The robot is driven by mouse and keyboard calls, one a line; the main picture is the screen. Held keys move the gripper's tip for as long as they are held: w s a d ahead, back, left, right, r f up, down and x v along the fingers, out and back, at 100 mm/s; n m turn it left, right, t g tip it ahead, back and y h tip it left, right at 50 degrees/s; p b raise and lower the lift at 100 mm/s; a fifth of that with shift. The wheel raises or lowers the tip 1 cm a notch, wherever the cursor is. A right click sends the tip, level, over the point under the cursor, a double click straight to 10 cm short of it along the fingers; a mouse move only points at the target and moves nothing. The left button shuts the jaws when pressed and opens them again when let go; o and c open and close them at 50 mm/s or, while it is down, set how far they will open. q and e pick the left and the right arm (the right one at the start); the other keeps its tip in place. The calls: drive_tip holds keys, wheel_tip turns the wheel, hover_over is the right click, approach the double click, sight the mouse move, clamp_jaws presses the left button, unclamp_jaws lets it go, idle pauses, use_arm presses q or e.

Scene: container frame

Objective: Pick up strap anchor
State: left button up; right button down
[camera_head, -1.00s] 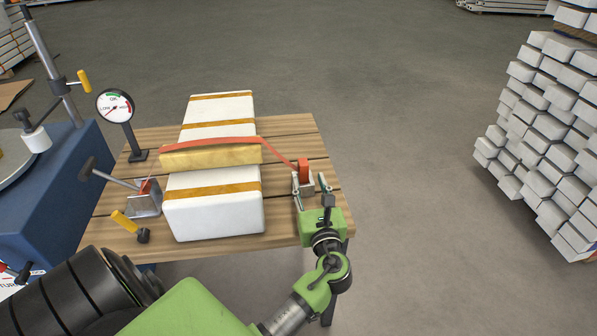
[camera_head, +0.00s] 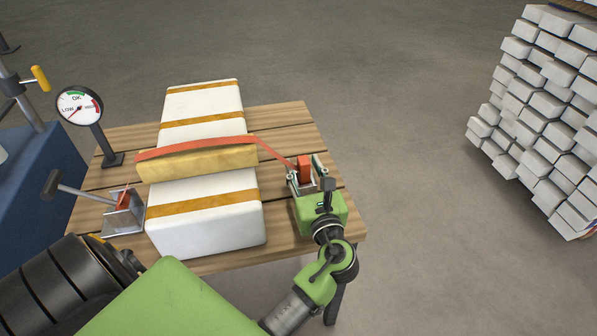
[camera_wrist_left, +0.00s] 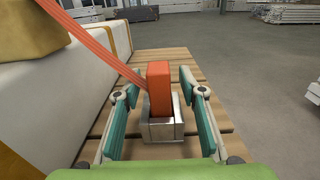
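The strap anchor (camera_head: 304,169) is an upright orange block at the end of an orange-red strap (camera_head: 200,146). It sits in a small metal holder (camera_wrist_left: 165,128) near the table's right edge. In the wrist view the anchor (camera_wrist_left: 159,88) stands between the two teal-padded fingers of my left gripper (camera_wrist_left: 161,112). The fingers are open, one on each side, with gaps to the block. In the head view my left gripper (camera_head: 306,171) reaches around the holder from the near side. My right gripper is not in view.
The strap runs over a yellow pad (camera_head: 197,164) on a white wrapped bale (camera_head: 208,225) on the wooden table (camera_head: 290,125). A lever clamp (camera_head: 122,215) and a gauge (camera_head: 80,107) stand left. White stacked blocks (camera_head: 545,110) are far right. Floor right of the table is clear.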

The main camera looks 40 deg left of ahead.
use_arm(q)
drive_tip(key=shift+a, duration=0.1)
drive_tip(key=shift+r, duration=0.1)
drive_tip(key=shift+c, duration=0.5)
clamp_jaws()
drive_tip(key=shift+r, duration=0.15)
